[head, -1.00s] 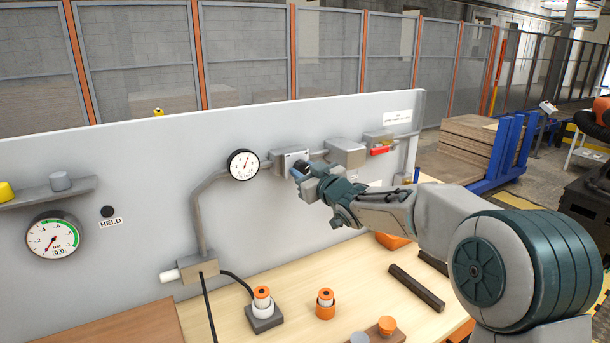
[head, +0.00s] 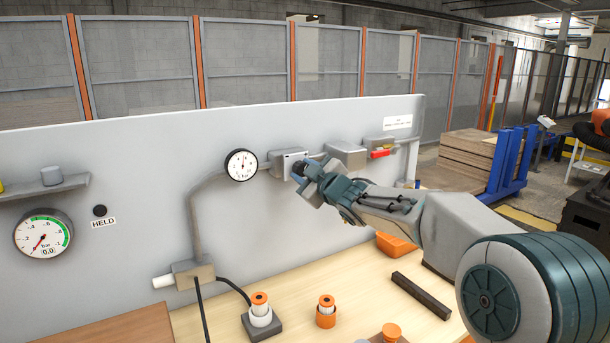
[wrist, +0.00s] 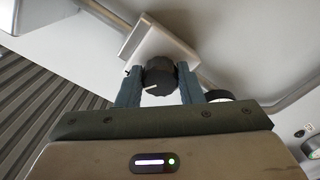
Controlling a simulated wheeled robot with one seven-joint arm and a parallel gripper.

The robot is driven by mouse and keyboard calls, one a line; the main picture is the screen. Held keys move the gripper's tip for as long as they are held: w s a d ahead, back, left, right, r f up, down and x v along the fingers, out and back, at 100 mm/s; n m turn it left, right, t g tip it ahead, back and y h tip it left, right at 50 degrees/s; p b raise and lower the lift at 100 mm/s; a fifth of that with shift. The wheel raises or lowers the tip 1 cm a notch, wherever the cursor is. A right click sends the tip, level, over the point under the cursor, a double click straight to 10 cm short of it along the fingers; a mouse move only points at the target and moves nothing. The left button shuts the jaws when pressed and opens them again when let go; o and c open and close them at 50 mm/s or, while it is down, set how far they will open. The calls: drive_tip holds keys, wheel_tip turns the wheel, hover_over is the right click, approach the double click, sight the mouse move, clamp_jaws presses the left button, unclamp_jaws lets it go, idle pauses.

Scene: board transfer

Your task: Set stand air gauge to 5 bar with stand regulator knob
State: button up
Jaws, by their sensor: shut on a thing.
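The regulator block (head: 288,163) is a grey box on the upright panel, with a dark round knob (wrist: 160,78) on it. My gripper (head: 303,173) is shut on the knob; in the wrist view its two fingers (wrist: 160,90) stand on either side of it. The knob's white mark points to the left and slightly down in that view. The stand air gauge (head: 241,166) is a white dial with a black rim, just left of the block. Its needle stands close to upright; its numbers are too small to read. In the head view my gripper partly hides the knob.
A larger gauge (head: 43,235) with a green band is at the left, beside a HELD label (head: 104,223). A red-handled valve (head: 380,153) is right of the regulator. The bench (head: 350,300) below carries orange-topped parts, a dark bar (head: 421,295) and an orange bin (head: 397,247).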

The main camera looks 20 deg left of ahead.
idle(0.3)
drive_tip(key=o, duration=1)
drive_tip(key=shift+c, duration=0.2)
drive_tip(key=shift+s, duration=0.1)
drive_tip(key=b+v, duration=0.1)
drive_tip(key=v, duration=1.2)
drive_tip(key=shift+s+d+b, duration=0.25)
drive_tip(key=shift+b, duration=0.1)
